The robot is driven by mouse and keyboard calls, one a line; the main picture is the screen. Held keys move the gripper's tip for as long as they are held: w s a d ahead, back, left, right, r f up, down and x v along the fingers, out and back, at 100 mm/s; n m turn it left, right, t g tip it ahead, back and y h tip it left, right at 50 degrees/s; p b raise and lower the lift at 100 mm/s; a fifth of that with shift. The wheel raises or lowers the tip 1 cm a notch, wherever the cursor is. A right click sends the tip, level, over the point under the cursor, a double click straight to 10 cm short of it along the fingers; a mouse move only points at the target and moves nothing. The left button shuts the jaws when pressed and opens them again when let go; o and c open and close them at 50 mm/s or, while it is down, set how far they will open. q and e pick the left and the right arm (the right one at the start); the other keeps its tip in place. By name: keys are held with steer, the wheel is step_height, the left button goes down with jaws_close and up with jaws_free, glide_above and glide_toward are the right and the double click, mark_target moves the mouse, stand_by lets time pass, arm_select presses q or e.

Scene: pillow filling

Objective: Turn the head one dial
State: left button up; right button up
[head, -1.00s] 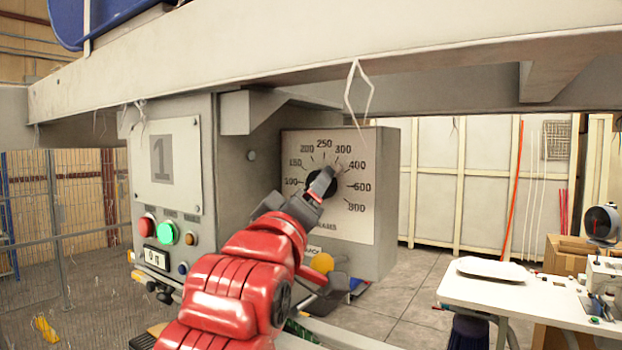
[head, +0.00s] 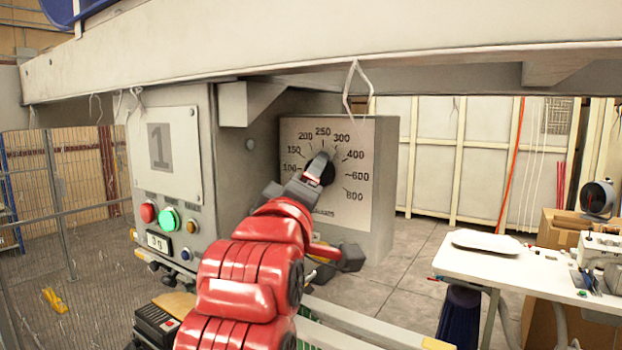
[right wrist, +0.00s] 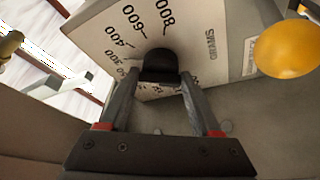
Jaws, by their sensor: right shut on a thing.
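The head one dial is a round black knob (head: 327,174) on a pale plate (head: 352,198) with numbers from 100 to 800 around it, on the side box of the grey machine head. A white "1" panel (head: 181,160) is left of it. My right gripper (head: 318,166) reaches up from below on a red arm and is shut on the knob. The right wrist view shows the dark knob (right wrist: 160,66) between its two fingers (right wrist: 153,84). The knob's exact pointer setting is hidden by the fingers. My left gripper is out of view.
A red button (head: 147,212), a lit green button (head: 169,220) and a small display (head: 158,244) sit left of my arm. A yellow knob (right wrist: 287,48) is near the dial plate. A grey beam (head: 330,62) runs overhead. A white table (head: 480,268) stands at the right.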

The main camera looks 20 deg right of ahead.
steer(key=o, duration=1.4)
steer(key=b+v, duration=0.2)
steer(key=v, duration=1.5)
steer(key=shift+s+a, duration=0.15)
